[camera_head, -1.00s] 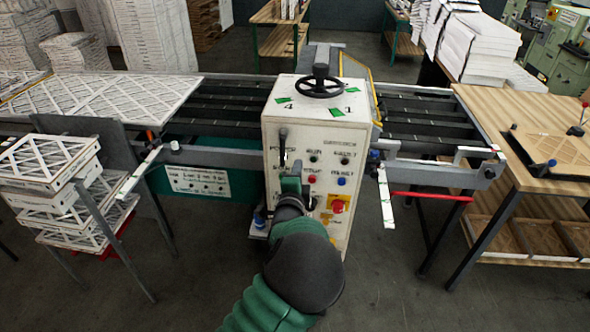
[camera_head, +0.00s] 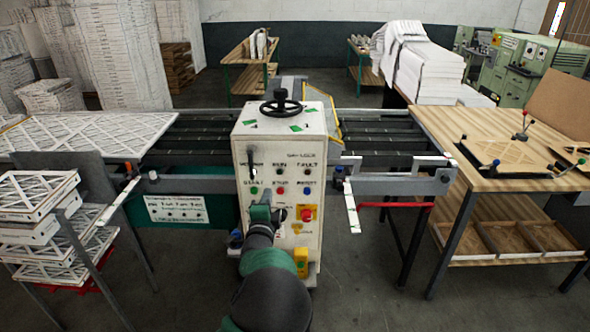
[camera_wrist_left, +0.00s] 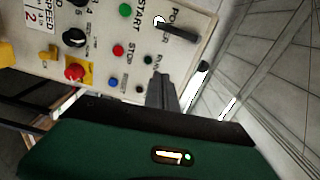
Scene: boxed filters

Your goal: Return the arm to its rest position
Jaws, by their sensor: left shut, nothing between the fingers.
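My left gripper (camera_head: 262,213) is in front of the lower part of the white control panel (camera_head: 287,150), just below its row of buttons. It is shut and empty; its dark fingers also show in the left wrist view (camera_wrist_left: 164,90). The arm comes up from the bottom middle of the head view. The black power lever (camera_head: 252,163) is above the gripper and apart from it; it also shows in the left wrist view (camera_wrist_left: 177,29). The red stop knob on yellow (camera_head: 306,214) is to the right of the gripper. My right gripper is not in view.
A black handwheel (camera_head: 281,104) tops the panel box. Roller conveyors (camera_head: 382,135) run behind it. A wooden table (camera_head: 440,125) stands at right, and framed filters (camera_head: 40,195) are stacked at left. Grey floor (camera_head: 365,270) is free at the lower right of the panel.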

